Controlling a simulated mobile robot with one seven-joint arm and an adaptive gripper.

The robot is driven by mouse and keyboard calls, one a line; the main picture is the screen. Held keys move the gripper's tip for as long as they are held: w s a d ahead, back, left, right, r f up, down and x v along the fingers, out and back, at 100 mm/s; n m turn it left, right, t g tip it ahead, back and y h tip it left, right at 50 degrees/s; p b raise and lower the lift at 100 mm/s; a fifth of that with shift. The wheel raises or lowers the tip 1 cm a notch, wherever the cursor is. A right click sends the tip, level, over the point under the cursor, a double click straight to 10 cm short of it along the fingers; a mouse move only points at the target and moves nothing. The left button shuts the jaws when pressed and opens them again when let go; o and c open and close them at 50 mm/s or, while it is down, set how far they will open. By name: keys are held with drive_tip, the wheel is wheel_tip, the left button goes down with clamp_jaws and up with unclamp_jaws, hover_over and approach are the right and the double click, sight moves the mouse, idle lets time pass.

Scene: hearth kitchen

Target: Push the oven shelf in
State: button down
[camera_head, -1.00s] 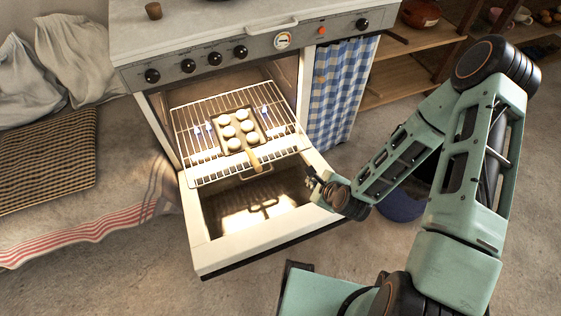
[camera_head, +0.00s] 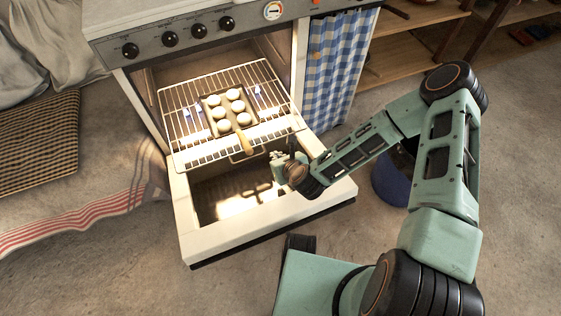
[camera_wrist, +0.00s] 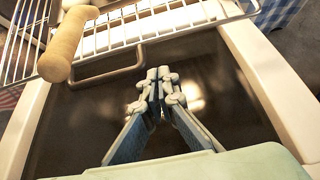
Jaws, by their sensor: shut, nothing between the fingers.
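The oven shelf (camera_head: 176,128) is a pale wire rack. It sticks out of the oven over the lowered door (camera_head: 213,240). A tray (camera_head: 213,107) with several round white buns and a wooden handle (camera_head: 244,143) rests on it. In the wrist view the shelf's slotted front edge (camera_wrist: 160,25) crosses the top, with a metal loop handle (camera_wrist: 107,76) below it at left. My gripper (camera_wrist: 155,78) is shut and empty, in front of the shelf edge and to the right of the loop. It also shows in the head view (camera_head: 280,158), above the open door. Contact with the shelf cannot be told.
A blue checked curtain (camera_head: 338,70) hangs right of the oven. A blue tub (camera_head: 390,185) stands on the floor, partly behind my arm. Wooden shelves (camera_head: 425,40) are at the back right. A striped cloth (camera_head: 75,222) lies at left. The floor in front is mostly open.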

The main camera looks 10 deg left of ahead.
sight(244, 94)
drive_tip(key=shift+w+a+f+b, duration=0.2)
drive_tip(key=shift+w+a, duration=0.5)
drive_tip(key=shift+w, duration=0.25)
drive_tip(key=shift+w+a+f+b, duration=0.1)
drive_tip(key=shift+w+a+b, duration=0.1)
drive_tip(key=shift+w+a, duration=0.6)
drive_tip(key=shift+w, duration=0.2)
drive_tip(key=w+a+b, duration=0.1)
drive_tip(key=w+a, duration=0.4)
drive_tip(key=w, duration=0.1)
drive_tip(key=w+a+b, duration=0.1)
drive_tip(key=w+a, duration=0.4)
drive_tip(key=w, duration=0.2)
drive_tip(key=w+a+b, duration=0.1)
drive_tip(key=w+a, duration=0.4)
drive_tip(key=w, duration=0.1)
drive_tip(key=shift+w+b, duration=0.3)
drive_tip(key=shift+b, duration=0.1)
drive_tip(key=shift+w+a, duration=0.45)
drive_tip(key=shift+w, duration=0.3)
